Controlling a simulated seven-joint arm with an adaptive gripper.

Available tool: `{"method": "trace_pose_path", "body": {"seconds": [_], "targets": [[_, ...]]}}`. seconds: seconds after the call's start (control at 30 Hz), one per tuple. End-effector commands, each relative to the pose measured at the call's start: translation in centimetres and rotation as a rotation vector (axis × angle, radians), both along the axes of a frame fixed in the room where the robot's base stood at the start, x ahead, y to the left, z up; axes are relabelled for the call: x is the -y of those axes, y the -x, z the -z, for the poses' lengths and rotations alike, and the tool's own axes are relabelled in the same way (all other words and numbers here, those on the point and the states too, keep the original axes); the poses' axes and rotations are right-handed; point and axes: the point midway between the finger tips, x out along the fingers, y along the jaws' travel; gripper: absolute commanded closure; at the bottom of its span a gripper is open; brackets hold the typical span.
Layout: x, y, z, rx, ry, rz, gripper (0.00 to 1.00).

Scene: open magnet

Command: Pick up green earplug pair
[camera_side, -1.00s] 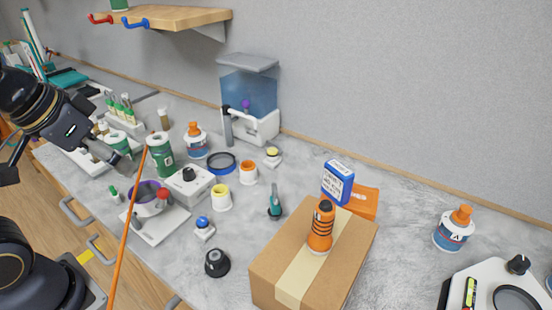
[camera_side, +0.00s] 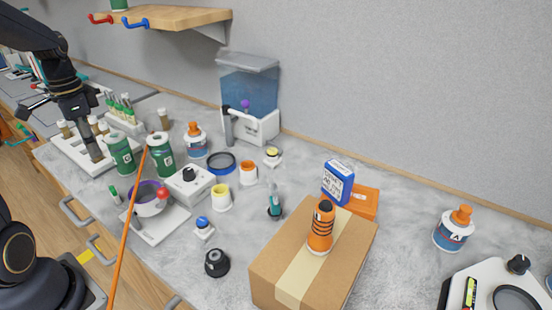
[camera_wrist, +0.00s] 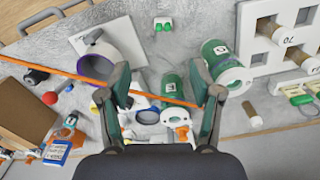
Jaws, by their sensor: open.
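The green earplug pair (camera_wrist: 163,24) shows as two small green pieces on a pale backing at the top middle of the wrist view. In the side view a small green-and-white item (camera_side: 114,194), likely the same pair, lies on the grey bench left of the white stand. My gripper (camera_wrist: 160,70) is open with nothing between its fingers. In the wrist view the pair lies beyond the fingertips, apart from them. In the side view my gripper (camera_side: 93,150) points down by the white rack, behind and left of the pair; its fingertips are hard to make out.
Two green cans (camera_side: 121,155) (camera_side: 160,157) stand between my gripper and the middle of the bench. A white rack (camera_side: 72,153) is close to my gripper. A white stand with a purple-rimmed cup (camera_side: 150,205) is beside the pair. A thin orange line (camera_side: 124,235) crosses in front.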

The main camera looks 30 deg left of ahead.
Motion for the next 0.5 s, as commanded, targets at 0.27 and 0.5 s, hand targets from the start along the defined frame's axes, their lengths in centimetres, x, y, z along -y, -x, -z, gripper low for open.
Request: {"method": "trace_pose_path", "body": {"seconds": [0.27, 0.5], "targets": [[-0.2, 0.4, 5.0, -0.007, 0.007, -0.013, 0.35], [-0.2, 0.3, 10.0, -0.004, 0.004, -0.011, 0.35]]}}
